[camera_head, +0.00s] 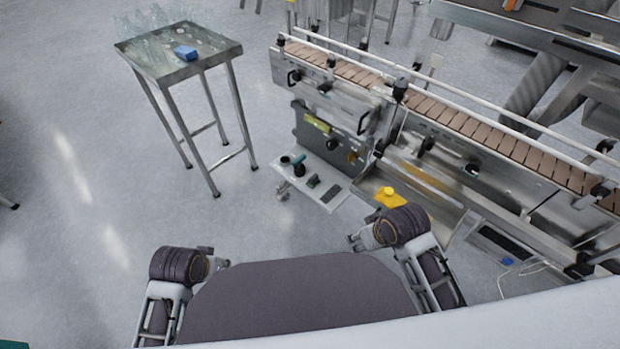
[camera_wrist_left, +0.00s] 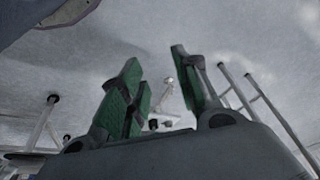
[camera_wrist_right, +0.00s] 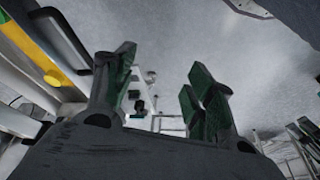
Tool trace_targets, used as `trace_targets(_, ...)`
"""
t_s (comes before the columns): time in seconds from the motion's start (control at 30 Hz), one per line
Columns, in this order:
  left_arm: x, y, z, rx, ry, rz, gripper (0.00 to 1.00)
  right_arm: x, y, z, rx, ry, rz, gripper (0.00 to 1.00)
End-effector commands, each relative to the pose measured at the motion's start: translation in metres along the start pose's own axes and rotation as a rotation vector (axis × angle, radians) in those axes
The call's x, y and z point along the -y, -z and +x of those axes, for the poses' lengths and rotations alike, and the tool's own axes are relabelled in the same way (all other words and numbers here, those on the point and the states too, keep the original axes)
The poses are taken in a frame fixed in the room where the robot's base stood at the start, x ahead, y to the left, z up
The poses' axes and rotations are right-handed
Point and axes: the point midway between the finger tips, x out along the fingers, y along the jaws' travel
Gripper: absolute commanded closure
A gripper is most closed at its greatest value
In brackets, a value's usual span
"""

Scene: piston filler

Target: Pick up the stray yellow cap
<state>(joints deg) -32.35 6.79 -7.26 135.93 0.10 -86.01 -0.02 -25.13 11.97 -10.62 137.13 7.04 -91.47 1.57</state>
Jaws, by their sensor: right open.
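A small yellow object with a rounded top (camera_head: 388,195) sits by the lower part of the conveyor machine, just beyond my right gripper in the head view. I cannot tell for sure whether it is the stray cap. My right gripper (camera_head: 355,241) is open and empty, in front of and left of the yellow object, apart from it. Its spread green-padded fingers show in the right wrist view (camera_wrist_right: 158,90). My left gripper (camera_head: 220,263) is low at the left, far from the yellow object. Its fingers stand apart and empty in the left wrist view (camera_wrist_left: 160,85).
A conveyor machine (camera_head: 365,120) with a brown slatted belt (camera_head: 450,118) fills the right side. A white shelf with small tools (camera_head: 325,190) juts from it. A metal table (camera_head: 160,68) with clear glassware and a blue block (camera_head: 186,53) stands at back left. Open floor lies between.

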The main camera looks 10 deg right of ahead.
Motion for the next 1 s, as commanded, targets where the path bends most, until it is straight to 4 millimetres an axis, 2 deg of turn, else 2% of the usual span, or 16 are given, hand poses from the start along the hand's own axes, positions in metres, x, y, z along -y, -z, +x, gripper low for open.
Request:
trace_targets(0.27, -0.003, -0.007, 0.041, 0.015, -0.006, 0.004, 0.68, 0.01, 0.032, 0.013, 0.008, 0.051, -0.083, 0.45)
trace_targets(0.53, -0.006, -0.017, 0.08, 0.029, -0.011, 0.007, 0.68, 0.01, 0.056, 0.023, 0.038, 0.081, -0.149, 0.45)
trace_targets(0.77, -0.009, -0.027, 0.112, 0.04, -0.015, 0.01, 0.68, 0.001, 0.075, 0.028, 0.075, 0.091, -0.189, 0.45)
trace_targets(1.0, -0.012, -0.041, 0.144, 0.052, -0.019, 0.013, 0.68, -0.019, 0.094, 0.031, 0.121, 0.084, -0.212, 0.45)
